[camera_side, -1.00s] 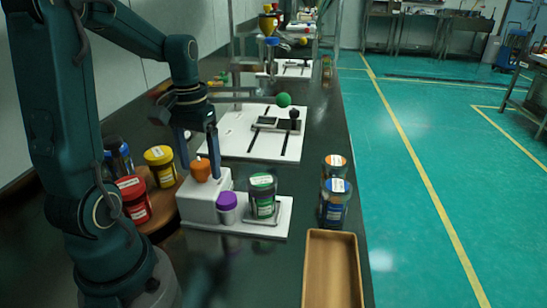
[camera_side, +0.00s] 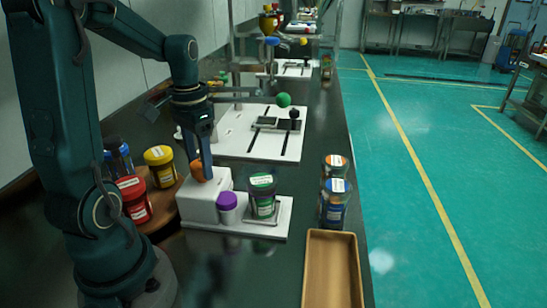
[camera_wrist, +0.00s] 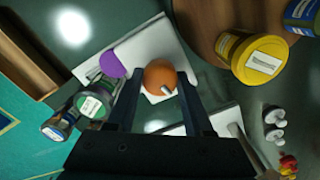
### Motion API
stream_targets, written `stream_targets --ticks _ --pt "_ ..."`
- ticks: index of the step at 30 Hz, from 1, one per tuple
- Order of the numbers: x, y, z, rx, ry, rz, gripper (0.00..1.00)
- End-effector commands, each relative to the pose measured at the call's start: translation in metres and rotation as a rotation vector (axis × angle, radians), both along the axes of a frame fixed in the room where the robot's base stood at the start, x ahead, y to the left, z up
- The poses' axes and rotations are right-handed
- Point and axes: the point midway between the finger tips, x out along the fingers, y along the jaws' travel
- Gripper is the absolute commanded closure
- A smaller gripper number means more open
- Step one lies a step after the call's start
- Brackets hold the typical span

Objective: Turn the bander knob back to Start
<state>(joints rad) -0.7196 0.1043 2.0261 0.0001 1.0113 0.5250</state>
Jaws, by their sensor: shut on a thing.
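The orange bander knob (camera_side: 197,172) sits on top of the white machine block (camera_side: 198,203). In the wrist view the knob (camera_wrist: 158,76) shows a small pale pointer on its lower right. My gripper (camera_wrist: 160,85) is shut on the knob, one finger on each side. In the side view my gripper (camera_side: 203,165) points down at the knob, and its fingers nearly line up and partly hide it. The Start mark cannot be made out. A purple-topped part (camera_side: 227,201) and a green-lidded jar (camera_side: 262,197) stand on the machine's white base.
Red-lidded (camera_side: 134,200) and yellow-lidded (camera_side: 160,166) jars stand on a round wooden stand at left. Blue-lidded (camera_side: 335,203) and orange-lidded (camera_side: 335,167) jars stand at right. An empty wooden tray (camera_side: 331,268) lies in front. A white slotted board (camera_side: 235,140) lies behind.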

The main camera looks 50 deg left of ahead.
Motion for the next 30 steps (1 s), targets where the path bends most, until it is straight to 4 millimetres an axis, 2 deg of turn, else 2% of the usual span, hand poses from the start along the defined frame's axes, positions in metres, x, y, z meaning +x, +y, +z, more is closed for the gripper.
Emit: stream_targets --ticks 30 --pt "0.0002 0.0001 0.0005 0.001 -0.001 -0.967 1.00"
